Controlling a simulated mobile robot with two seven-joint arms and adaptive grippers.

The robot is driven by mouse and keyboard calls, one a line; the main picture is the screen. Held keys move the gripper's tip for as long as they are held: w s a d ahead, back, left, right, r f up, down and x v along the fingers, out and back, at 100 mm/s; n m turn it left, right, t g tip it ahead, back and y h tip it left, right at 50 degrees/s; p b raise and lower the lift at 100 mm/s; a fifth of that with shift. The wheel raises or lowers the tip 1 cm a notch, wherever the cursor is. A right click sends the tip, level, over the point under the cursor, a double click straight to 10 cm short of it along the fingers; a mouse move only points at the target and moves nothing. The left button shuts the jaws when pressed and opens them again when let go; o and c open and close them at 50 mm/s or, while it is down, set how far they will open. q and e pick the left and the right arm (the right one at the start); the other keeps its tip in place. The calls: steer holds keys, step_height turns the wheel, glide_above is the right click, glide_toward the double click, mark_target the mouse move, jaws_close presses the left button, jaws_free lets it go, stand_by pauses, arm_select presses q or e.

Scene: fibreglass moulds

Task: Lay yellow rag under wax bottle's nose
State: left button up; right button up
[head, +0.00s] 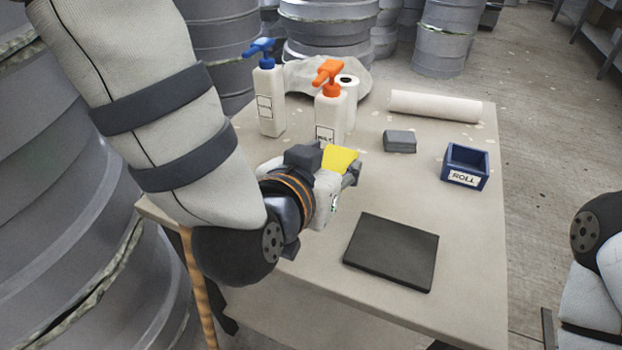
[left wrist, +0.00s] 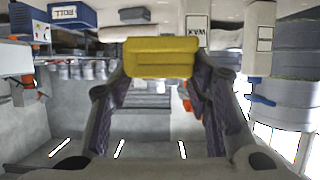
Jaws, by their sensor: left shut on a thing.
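The yellow rag (head: 340,158) is a folded pad between the fingers of my left gripper (head: 341,174), which is shut on it above the table (head: 470,290). In the left wrist view, which appears upside down, the rag (left wrist: 161,57) spans both fingertips. The wax bottle (head: 329,117) is white with an orange pump and stands upright behind the gripper; the gripper hides its lower part. Its WAX label shows in the left wrist view (left wrist: 196,31). The orange nose points left, towards the blue-pump bottle. My right gripper is out of view.
A white bottle with a blue pump (head: 268,100) stands left of the wax bottle. Behind are a paper roll (head: 345,88) and a crumpled sheet. A grey block (head: 399,141), blue ROLL box (head: 466,167), long white roll (head: 435,106) and dark panel (head: 391,252) lie on the table.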

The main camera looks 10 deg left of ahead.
arm_select(q)
steer(key=w+a+f, duration=0.1)
steer(key=w+f, duration=0.1)
steer(key=w, duration=0.1)
steer(key=w+a+f+b, duration=0.1)
steer(key=w+a+f, duration=0.1)
steer(key=f, duration=0.1)
steer(key=w+a+f+b, duration=0.1)
steer(key=w+f, duration=0.2)
steer(key=shift+w+a, duration=0.2)
steer(key=shift+w, duration=0.1)
steer(key=f, duration=0.2)
steer(key=f+b, duration=0.1)
steer(key=f, duration=0.1)
steer(key=shift+w+a, duration=0.1)
steer(key=shift+w, duration=0.15)
steer(key=shift+r, duration=0.25)
steer(key=shift+f, duration=0.1)
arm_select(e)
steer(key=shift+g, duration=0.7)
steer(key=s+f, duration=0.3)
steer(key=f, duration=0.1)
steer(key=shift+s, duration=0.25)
arm_select(q)
steer(key=o, duration=1.1)
